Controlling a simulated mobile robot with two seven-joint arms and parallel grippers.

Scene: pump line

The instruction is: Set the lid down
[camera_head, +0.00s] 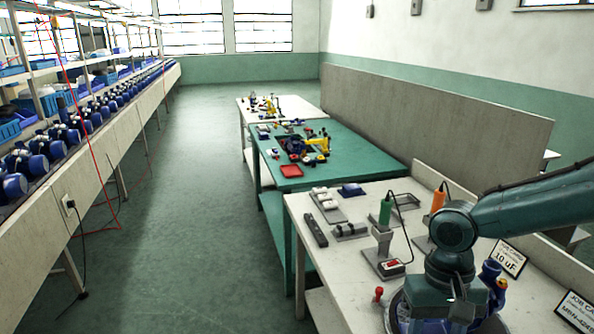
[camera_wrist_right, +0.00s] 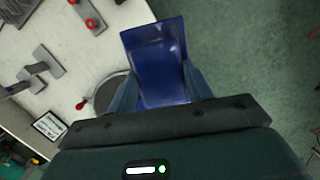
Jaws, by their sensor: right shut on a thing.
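The lid (camera_wrist_right: 158,62) is a dark blue, shallow piece in the right wrist view. My right gripper (camera_wrist_right: 160,88) is shut on it, with one finger on each side. Its far end sticks out beyond the fingertips, above the table edge and green floor. In the head view my right gripper (camera_head: 460,312) is low at the right, over the near white table (camera_head: 345,262). The lid cannot be made out there, as my arm covers that spot. My left gripper is in neither view.
A round plate (camera_head: 398,318) with a red knob (camera_head: 379,292) lies beside my right gripper. A blue part (camera_head: 490,274) stands just right of it. A green-handled tool on a stand (camera_head: 385,212) and a "10 uF" card (camera_head: 508,258) are close. The table's left front is clear.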

